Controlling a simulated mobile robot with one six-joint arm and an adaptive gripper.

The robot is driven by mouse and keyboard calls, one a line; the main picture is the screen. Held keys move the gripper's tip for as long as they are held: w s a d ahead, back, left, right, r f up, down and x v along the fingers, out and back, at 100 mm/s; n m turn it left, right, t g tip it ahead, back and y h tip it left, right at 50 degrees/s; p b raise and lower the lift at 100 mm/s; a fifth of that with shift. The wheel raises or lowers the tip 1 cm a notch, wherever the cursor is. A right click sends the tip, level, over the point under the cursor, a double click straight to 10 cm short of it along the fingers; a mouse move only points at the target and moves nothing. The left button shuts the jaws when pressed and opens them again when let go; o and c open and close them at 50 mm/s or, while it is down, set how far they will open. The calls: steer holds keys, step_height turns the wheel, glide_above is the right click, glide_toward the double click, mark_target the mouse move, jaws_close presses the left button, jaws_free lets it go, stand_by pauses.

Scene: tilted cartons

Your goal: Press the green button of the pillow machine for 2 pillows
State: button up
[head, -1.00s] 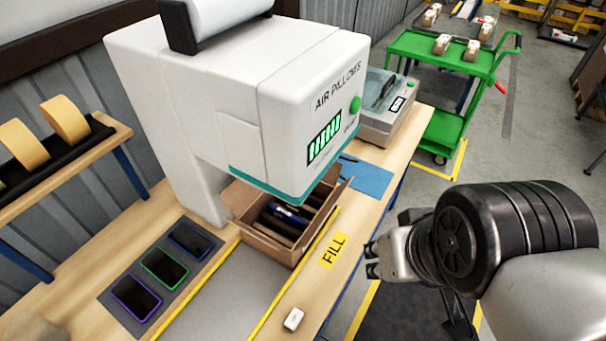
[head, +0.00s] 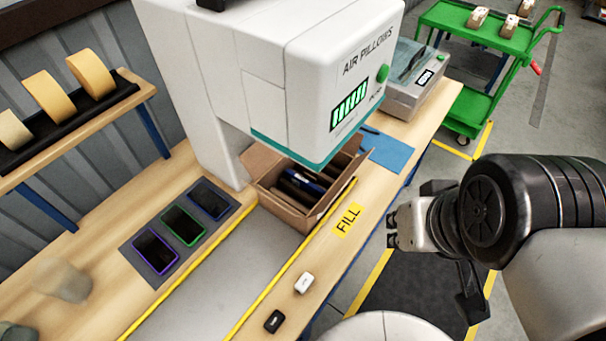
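The white pillow machine (head: 310,75) stands on the bench, marked AIR PILLOWS. Its round green button (head: 382,74) is on the front face at the right, beside a lit display of green bars (head: 349,104). An open carton (head: 292,209) sits under the machine's head with dark items and a blue one inside. My gripper (head: 391,229) is at the right, below the button and apart from it, past the bench's front edge. Its fingertips point left and look apart, with nothing seen between them.
A yellow FILL label (head: 347,220), a white small box (head: 304,283) and a black one (head: 273,321) lie along the bench front. A grey device (head: 420,80) stands beyond the machine; a green cart (head: 480,45) is behind.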

jaws_close()
stand_by(1.0)
